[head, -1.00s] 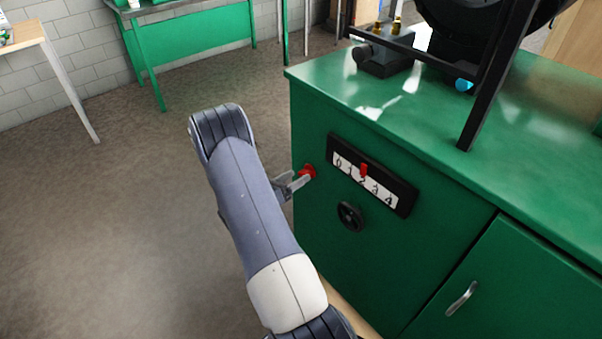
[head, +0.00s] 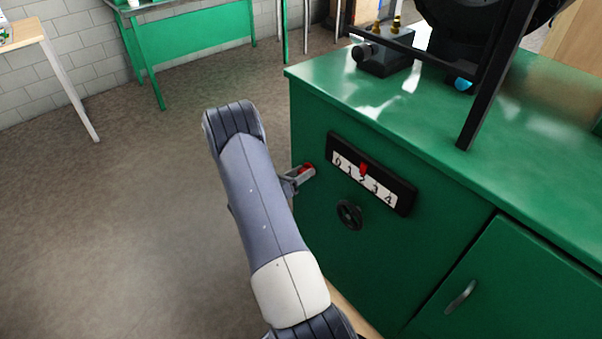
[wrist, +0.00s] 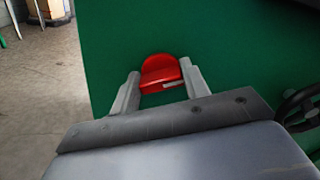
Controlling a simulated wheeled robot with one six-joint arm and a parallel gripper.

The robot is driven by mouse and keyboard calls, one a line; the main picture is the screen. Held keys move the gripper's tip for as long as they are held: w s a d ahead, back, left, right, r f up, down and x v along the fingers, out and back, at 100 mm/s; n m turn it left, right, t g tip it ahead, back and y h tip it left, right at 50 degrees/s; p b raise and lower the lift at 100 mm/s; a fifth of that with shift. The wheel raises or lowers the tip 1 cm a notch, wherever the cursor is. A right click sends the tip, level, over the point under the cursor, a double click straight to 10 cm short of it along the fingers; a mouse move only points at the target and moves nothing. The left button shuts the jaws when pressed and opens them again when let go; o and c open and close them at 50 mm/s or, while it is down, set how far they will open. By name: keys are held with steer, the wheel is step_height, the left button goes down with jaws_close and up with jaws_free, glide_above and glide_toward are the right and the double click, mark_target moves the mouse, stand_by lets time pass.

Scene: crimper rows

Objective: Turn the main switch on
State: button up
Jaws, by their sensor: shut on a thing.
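The red main switch (head: 307,168) sits on the side of the green cabinet, left of the number scale. In the wrist view its red knob (wrist: 160,71) shows between the two fingers, with a small pale mark on its lower right. My gripper (head: 303,173) is at the switch, shut on it, one finger on each side; it also shows in the wrist view (wrist: 160,84). In the head view the fingers cover part of the knob.
A black-framed scale (head: 372,173) numbered 0 to 4 has a red pointer near 2. A dark machine (head: 470,45) stands on the green cabinet top (head: 440,130). Open floor (head: 120,230) lies to the left.

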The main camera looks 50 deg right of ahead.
steer(key=shift+c, duration=0.9)
steer(key=shift+s+m+b, duration=0.15)
steer(key=shift+m+b, duration=2.65)
steer(key=shift+b, duration=0.9)
steer(key=o, duration=1)
